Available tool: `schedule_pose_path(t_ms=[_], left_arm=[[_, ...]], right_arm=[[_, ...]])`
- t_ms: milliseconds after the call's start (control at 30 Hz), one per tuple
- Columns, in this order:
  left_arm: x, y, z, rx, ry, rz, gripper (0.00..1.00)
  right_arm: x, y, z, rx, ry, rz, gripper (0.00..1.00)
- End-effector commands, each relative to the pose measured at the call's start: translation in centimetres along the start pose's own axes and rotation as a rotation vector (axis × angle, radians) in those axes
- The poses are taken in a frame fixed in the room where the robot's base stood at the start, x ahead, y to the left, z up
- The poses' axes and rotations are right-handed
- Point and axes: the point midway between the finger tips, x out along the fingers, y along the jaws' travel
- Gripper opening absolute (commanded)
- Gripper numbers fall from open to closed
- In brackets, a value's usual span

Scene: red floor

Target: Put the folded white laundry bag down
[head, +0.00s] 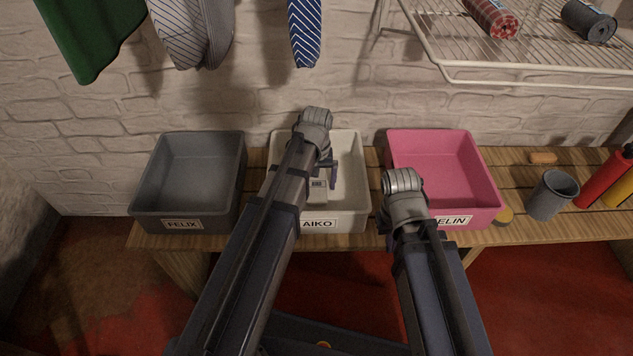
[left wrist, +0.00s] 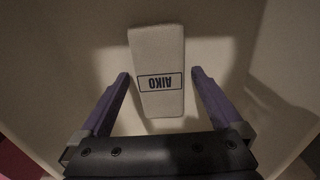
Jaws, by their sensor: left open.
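The folded white laundry bag (left wrist: 158,100) carries an AIKO label and lies on the floor of the white bin in the left wrist view. A small part of the bag (head: 318,190) shows in the head view. The white bin (head: 349,212), also labelled AIKO, stands in the middle of the bench. My left gripper (head: 325,178) is over the white bin. In the left wrist view its fingers (left wrist: 160,88) are spread, one on each side of the bag with a gap to it. My right arm reaches toward the front of the pink bin; its fingers are hidden.
A grey bin (head: 146,205) labelled FELIX stands left and a pink bin (head: 484,190) right on the wooden bench (head: 520,238). A grey cup (head: 552,196) and red and yellow cylinders are further right. A wire shelf (head: 540,77) and hanging clothes are above.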

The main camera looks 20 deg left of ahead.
Motion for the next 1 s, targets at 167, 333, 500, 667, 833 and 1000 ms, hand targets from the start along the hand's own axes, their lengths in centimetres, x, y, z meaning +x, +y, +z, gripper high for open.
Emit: schedule_pose_path(t_ms=[167, 333, 500, 667, 833, 1000], left_arm=[[-0.3, 0.0, 0.0, 0.0, 0.0, 0.0, 1.0], [-1.4, 0.0, 0.0, 0.0, 0.0, 0.0, 1.0], [-3.4, 0.0, 0.0, 0.0, 0.0, 0.0, 1.0], [-5.9, 0.0, 0.0, 0.0, 0.0, 0.0, 1.0], [-8.6, 0.0, 0.0, 0.0, 0.0, 0.0, 1.0], [-11.0, 0.0, 0.0, 0.0, 0.0, 0.0, 1.0]], right_arm=[[-0.3, 0.0, 0.0, 0.0, 0.0, 0.0, 0.0], [-1.4, 0.2, 0.1, 0.002, -0.001, 0.001, 0.0], [-3.4, 0.4, 0.2, 0.006, -0.002, 0.003, 0.0], [-5.9, 0.7, 0.4, 0.009, -0.003, 0.003, 0.0], [-8.5, 0.8, 0.6, 0.01, -0.003, -0.002, 0.0], [-10.9, 1.0, 0.7, 0.012, -0.003, -0.006, 0.0]])
